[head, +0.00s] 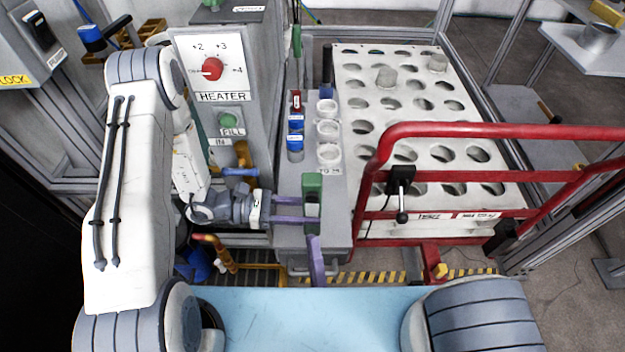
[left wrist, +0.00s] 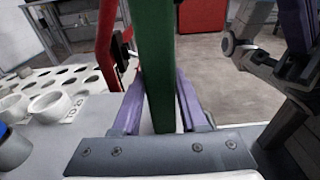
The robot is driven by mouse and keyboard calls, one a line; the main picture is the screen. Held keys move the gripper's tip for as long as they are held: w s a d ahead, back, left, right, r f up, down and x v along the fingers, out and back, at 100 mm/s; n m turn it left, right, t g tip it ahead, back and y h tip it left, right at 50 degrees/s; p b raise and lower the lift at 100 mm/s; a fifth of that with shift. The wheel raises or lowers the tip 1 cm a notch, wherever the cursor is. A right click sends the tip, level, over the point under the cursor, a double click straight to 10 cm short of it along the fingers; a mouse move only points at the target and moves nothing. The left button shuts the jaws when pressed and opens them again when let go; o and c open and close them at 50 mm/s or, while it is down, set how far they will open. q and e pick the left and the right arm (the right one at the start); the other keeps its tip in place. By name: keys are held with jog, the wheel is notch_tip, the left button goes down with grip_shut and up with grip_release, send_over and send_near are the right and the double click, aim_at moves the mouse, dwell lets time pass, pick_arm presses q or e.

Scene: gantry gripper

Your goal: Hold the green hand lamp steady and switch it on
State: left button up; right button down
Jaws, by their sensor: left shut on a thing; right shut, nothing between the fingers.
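The green hand lamp (head: 313,188) stands upright at the front of the grey bench, to the right of my left arm. My left gripper (head: 303,210) has its purple fingers shut on the lamp, one on each side. In the left wrist view the lamp (left wrist: 158,65) is a tall green bar between the fingers. My right gripper (head: 314,240) shows as purple fingers just below the lamp, close to its lower end; I cannot tell whether they touch. It is shut and empty. The lamp's switch is not clear in either view.
Blue-capped and red-topped bottles (head: 295,135) and white cups (head: 328,130) stand on the bench behind the lamp. A grey heater panel (head: 215,75) with a red knob is at left. A red rail (head: 480,130) and a holed white rack (head: 365,75) are at right.

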aim_at(312, 198)
jog(key=s+n, duration=0.1)
jog(key=n, duration=0.3)
jog(key=s+n+h, duration=0.1)
jog(key=n, duration=0.3)
jog(key=s+n+h, duration=0.1)
jog(key=n, duration=0.4)
jog(key=shift+a, duration=0.3)
jog(key=w, duration=0.8)
jog(key=shift+w, duration=0.4)
jog(key=shift+w, duration=0.15)
dwell(1.3)
jog(key=shift+w, duration=0.3)
jog(key=shift+s, duration=0.15)
